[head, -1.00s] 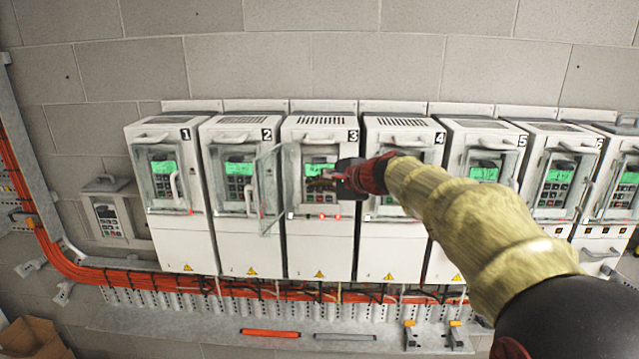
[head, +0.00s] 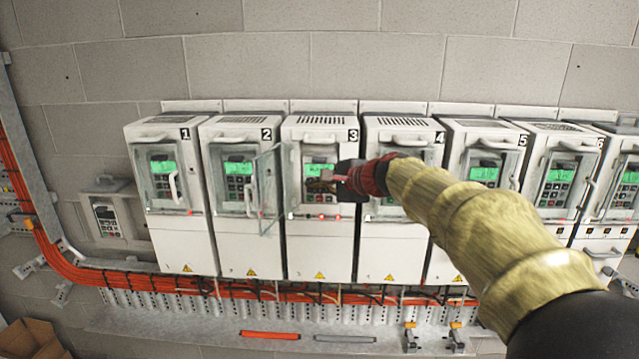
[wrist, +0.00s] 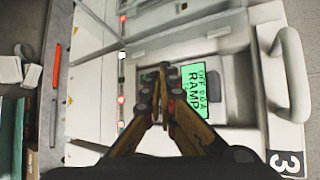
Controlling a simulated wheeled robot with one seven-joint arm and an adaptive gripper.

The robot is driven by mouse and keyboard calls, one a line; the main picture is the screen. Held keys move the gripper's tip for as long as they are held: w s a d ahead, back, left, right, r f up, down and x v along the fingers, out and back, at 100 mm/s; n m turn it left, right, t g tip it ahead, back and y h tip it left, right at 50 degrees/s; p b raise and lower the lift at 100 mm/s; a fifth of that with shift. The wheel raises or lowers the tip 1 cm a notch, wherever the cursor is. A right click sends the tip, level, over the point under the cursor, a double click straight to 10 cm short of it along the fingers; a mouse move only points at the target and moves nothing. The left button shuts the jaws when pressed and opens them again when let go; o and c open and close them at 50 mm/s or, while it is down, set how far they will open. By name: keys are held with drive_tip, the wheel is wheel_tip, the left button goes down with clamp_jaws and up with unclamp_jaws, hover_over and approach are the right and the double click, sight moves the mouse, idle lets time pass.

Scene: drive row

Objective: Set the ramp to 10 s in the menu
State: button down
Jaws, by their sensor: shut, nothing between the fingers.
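Drive 3 (head: 318,250) is a white cabinet with a dark panel and a lit green display (head: 318,168). In the wrist view the green display (wrist: 203,92) is turned sideways and shows "RAMP" with what looks like "OFF 0.0 A". My gripper (head: 330,178) is shut and empty, in front of drive 3's panel. In the wrist view its fingertips (wrist: 163,72) are together beside the display, over the key area. The fingers hide most of the keys, and I cannot tell whether the tips touch one.
A clear cover (head: 268,190) stands swung open at drive 3's left. Drive 2 (head: 240,245) and drive 4 (head: 390,250) stand close on either side. Orange cables (head: 100,276) run below. A handle (wrist: 292,75) juts out above drive 3's display.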

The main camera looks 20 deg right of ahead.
drive_tip(key=shift+w, duration=0.1)
drive_tip(key=shift+w+d, duration=0.1)
drive_tip(key=shift+w, duration=0.15)
drive_tip(key=shift+w+d, duration=0.15)
drive_tip(key=shift+w, duration=0.2)
idle(0.6)
drive_tip(key=shift+s, duration=0.15)
idle(0.3)
drive_tip(key=shift+s+a+b, duration=0.25)
drive_tip(key=shift+s+b, duration=0.1)
drive_tip(key=shift+s, duration=0.3)
drive_tip(key=shift+w, duration=0.15)
drive_tip(key=shift+w+d, duration=0.15)
drive_tip(key=shift+w, duration=0.2)
